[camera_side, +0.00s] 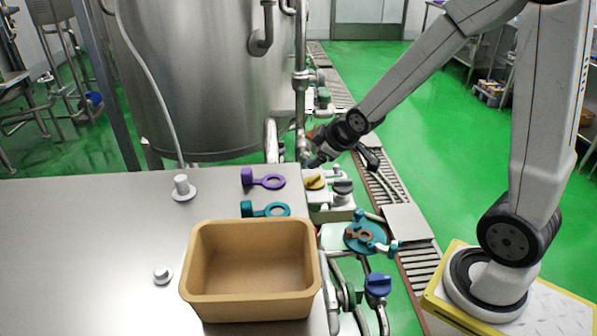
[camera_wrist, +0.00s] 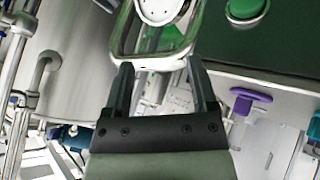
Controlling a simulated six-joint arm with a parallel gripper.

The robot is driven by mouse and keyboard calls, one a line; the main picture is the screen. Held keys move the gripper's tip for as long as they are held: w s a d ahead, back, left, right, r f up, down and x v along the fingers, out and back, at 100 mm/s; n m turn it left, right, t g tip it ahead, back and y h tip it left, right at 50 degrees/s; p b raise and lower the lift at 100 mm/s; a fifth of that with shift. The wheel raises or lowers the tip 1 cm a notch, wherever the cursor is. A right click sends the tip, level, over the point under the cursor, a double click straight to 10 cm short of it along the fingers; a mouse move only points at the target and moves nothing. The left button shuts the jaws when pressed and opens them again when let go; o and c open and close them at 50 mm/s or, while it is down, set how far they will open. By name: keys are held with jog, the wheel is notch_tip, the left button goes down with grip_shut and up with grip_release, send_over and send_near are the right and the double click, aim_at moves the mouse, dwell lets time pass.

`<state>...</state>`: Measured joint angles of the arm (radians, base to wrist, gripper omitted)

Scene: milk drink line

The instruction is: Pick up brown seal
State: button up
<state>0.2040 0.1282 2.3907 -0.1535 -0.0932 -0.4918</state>
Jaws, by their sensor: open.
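The brown seal (camera_side: 359,236) is a small ring with a tab. It lies on a round teal fitting (camera_side: 378,245) to the right of the tan box in the side view. I do not make out the brown seal in the wrist view. My gripper (camera_side: 318,160) is up and behind it, near the steel pipes and valves, well apart from the seal. In the wrist view my gripper (camera_wrist: 160,85) shows two dark fingers spread apart with nothing held between them.
A tan box (camera_side: 250,307) stands on the steel table (camera_side: 90,250). A purple seal (camera_side: 262,181) and a teal seal (camera_side: 265,209) lie behind it. A yellow-handled valve (camera_side: 315,182) and a blue valve (camera_side: 378,285) stand near the fitting. A steel tank (camera_side: 205,80) rises behind.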

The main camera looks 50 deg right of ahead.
jog(key=s+a+f+m+g+y, duration=0.1)
jog(key=s+a+f+m+g, duration=0.35)
jog(key=s+a, duration=0.55)
jog(key=s+d+f+n+g+h, duration=0.3)
jog(key=d+f, duration=0.1)
jog(key=d, duration=0.3)
jog(key=s+d+f+n+g+h, duration=0.2)
jog(key=d+f+n+g+h, duration=0.15)
jog(key=d, duration=0.35)
jog(key=n+t+h, duration=0.6)
jog(key=n+t, duration=0.1)
jog(key=n, duration=0.8)
send_over(350, 234)
jog(key=s, duration=0.4)
notch_tip(350, 234, down, 13)
jog(key=a+f+n+t+y, duration=0.1)
jog(key=f+t, duration=0.1)
jog(key=a+f+n+t+y, duration=0.1)
jog(key=f+n, duration=0.1)
jog(key=f, duration=0.1)
jog(key=w+a+f+n+t+y, duration=0.1)
jog(key=f+t, duration=0.1)
jog(key=shift+a+f+n+t, duration=0.15)
jog(key=shift+f+n+t, duration=0.15)
jog(key=shift+f+n, duration=0.1)
jog(key=shift+x, duration=2.45)
